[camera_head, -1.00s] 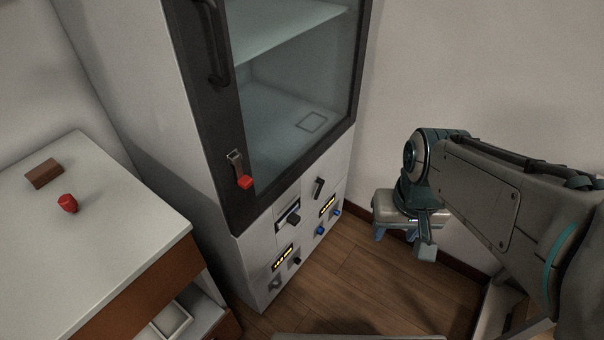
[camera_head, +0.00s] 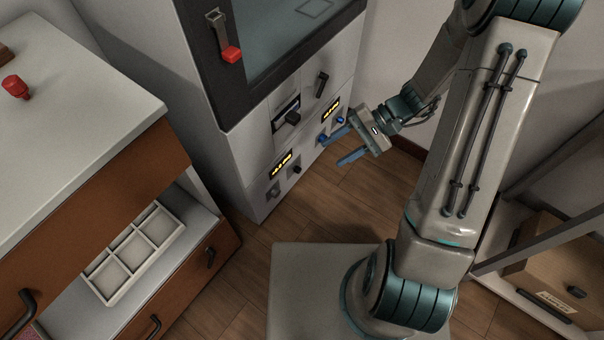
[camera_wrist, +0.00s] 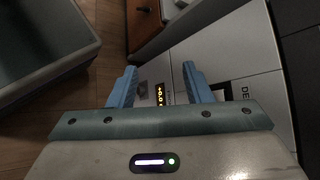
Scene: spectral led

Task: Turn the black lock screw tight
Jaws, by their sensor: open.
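The cabinet's lower front panel carries several small knobs. A black knob (camera_head: 297,169) sits beside the lower yellow-lit display (camera_head: 282,164). I cannot tell from the labels which one is the lock screw. My gripper (camera_head: 332,151) is open and empty, in front of the panel and to the right of these knobs, apart from them. In the wrist view its two blue fingers (camera_wrist: 159,68) are spread, with a lit display (camera_wrist: 159,95) showing between them. No black screw is clear there.
A red-ended latch (camera_head: 230,53) hangs on the glass door above. A white table (camera_head: 70,120) with an open drawer holding a divided tray (camera_head: 135,252) stands left. A shelf with a brown box (camera_head: 550,265) stands right.

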